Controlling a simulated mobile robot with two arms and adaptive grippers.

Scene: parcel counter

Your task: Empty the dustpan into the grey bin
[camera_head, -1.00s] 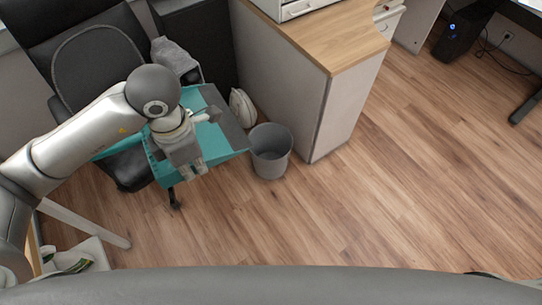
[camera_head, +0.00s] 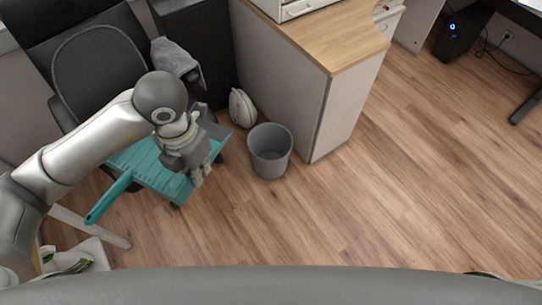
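The teal dustpan (camera_head: 146,164) is tilted in front of the office chair, left of the bin. Its handle (camera_head: 108,199) points to the lower left. A dark grey strip shows at its far right edge. My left gripper (camera_head: 198,177) is over the right part of the pan and hides some of it. The fingers point down; whether they are closed on the pan is unclear. I cannot make out any contents in the pan. The grey bin (camera_head: 270,164) stands upright on the floor, right of the gripper and apart from it. My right gripper is not in view.
A black office chair (camera_head: 97,72) with a grey cloth (camera_head: 174,58) is behind the dustpan. A cabinet (camera_head: 325,112) with a wooden top stands close to the bin's right. A whitish object (camera_head: 242,108) lies behind the bin. The floor (camera_head: 400,210) at right is clear.

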